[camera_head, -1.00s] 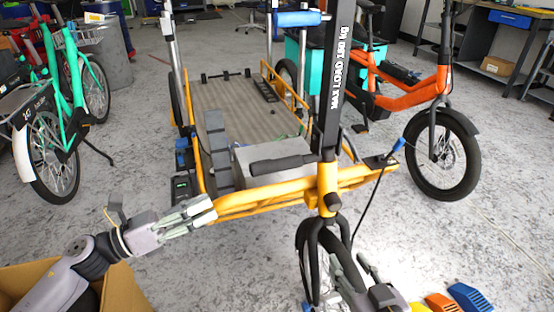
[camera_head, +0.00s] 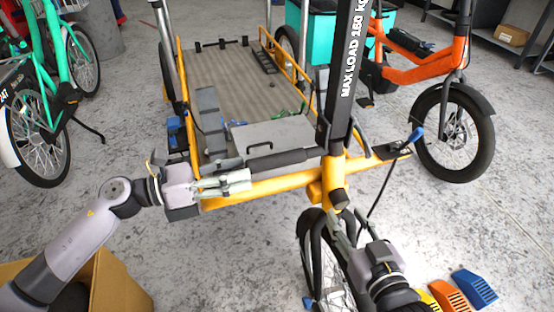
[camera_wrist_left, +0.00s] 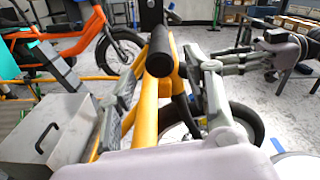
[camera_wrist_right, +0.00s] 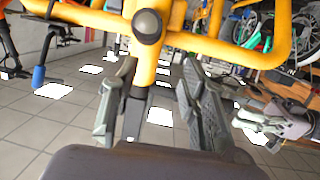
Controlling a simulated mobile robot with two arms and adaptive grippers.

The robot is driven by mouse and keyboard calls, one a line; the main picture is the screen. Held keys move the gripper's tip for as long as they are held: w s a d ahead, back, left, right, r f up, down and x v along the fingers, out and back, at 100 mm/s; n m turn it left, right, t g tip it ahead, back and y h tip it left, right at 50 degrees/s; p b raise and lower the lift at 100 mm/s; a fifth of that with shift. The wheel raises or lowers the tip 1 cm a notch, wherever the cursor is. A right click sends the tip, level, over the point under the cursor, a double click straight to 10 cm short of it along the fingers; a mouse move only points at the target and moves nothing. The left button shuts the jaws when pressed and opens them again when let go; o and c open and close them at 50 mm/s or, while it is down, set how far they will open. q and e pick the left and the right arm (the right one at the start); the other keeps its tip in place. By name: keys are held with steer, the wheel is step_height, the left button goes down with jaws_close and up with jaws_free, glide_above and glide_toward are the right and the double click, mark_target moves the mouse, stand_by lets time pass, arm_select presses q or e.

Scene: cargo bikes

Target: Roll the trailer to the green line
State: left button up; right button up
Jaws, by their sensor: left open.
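The yellow-framed trailer (camera_head: 265,188) has a flat brown deck (camera_head: 215,75), a dark post marked MAX LOAD, and a front wheel (camera_head: 318,262). A black handle grip (camera_head: 278,161) lies across its front end. My left gripper (camera_head: 247,181) is open at the yellow front bar, just below the grip. In the left wrist view the grip (camera_wrist_left: 161,52) shows between its fingers (camera_wrist_left: 165,95). My right gripper (camera_head: 347,226) is open near the yellow tube above the front wheel. In the right wrist view its fingers (camera_wrist_right: 160,95) stand apart on either side of a dark upright part. I see no green line.
An orange bike (camera_head: 440,90) stands right of the trailer, green bikes (camera_head: 62,90) at the left. A cardboard box (camera_head: 118,288) sits below my left arm. Grey floor is clear between the trailer and the bikes.

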mark_target(277, 162)
arm_select(q)
steer(key=x, duration=0.9)
steer(key=shift+d, duration=0.1)
steer(key=shift+c, duration=0.3)
jaws_close()
